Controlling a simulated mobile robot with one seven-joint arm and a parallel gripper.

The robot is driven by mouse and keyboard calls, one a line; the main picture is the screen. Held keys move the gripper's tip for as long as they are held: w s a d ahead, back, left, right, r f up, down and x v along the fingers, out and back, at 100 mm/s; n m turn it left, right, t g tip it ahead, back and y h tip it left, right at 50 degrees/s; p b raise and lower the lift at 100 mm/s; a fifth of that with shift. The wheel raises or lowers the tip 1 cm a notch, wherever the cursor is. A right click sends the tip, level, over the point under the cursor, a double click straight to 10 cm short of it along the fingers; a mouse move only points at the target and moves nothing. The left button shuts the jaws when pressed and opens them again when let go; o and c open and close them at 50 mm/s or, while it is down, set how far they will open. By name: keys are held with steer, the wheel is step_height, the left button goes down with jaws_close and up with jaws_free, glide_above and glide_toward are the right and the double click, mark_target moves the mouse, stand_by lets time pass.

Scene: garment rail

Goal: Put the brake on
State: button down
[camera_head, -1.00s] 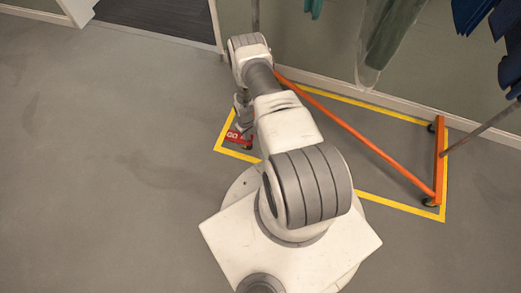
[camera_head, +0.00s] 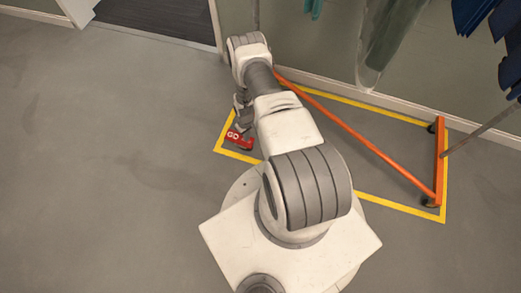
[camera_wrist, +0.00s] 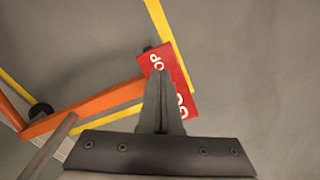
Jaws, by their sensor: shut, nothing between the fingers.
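The brake pedal is a red plate with white lettering at the near left end of the garment rail's base. In the head view the pedal (camera_head: 238,139) shows "GO", with its rear part hidden behind my gripper. In the wrist view the pedal (camera_wrist: 182,97) shows "OP" at its far end and part of "GO" nearer. My gripper (camera_wrist: 158,70) is shut and empty, its fingertips over the "OP" end of the pedal. I cannot tell whether they touch it. In the head view my gripper (camera_head: 243,112) is partly hidden by my arm.
The orange base bar (camera_head: 355,137) runs right to a crossbar (camera_head: 440,165) on dark castors. Yellow tape (camera_head: 400,205) outlines the rail's floor area. Garments (camera_head: 393,35) hang at the upper right. A wall stands behind; floor on the left is clear.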

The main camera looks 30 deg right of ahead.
step_height(320, 180, up, 6)
steer(key=p, duration=0.3)
steer(key=shift+f, duration=0.15)
stand_by(0.5)
